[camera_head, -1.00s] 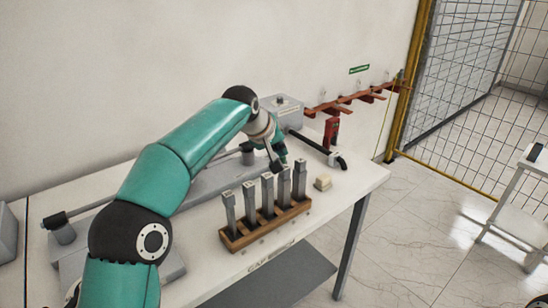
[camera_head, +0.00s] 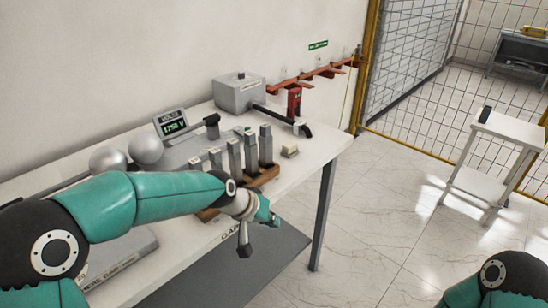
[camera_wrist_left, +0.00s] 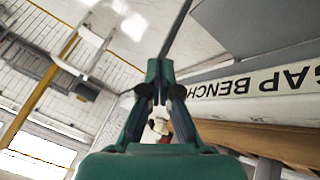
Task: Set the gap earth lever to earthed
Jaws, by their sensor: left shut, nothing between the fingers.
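A black lever bar (camera_head: 280,118) reaches from the grey box (camera_head: 238,94) on the bench toward the front right and ends in a dark grip. It looks like the gap earth lever, but I cannot read a label on it. My left gripper (camera_head: 256,232) is beyond the bench's front edge, below and left of the lever and apart from it. In the left wrist view its fingers (camera_wrist_left: 160,80) are together and empty, near the "GAP BENCH" lettering on the bench front (camera_wrist_left: 255,84). My right gripper is out of view.
A wooden rack (camera_head: 262,175) with several upright grey bars stands near the front edge, partly behind my left arm. Two metal spheres (camera_head: 146,149) and a meter with a lit green display (camera_head: 174,127) are behind. A white stand (camera_head: 490,140) is at right on open floor.

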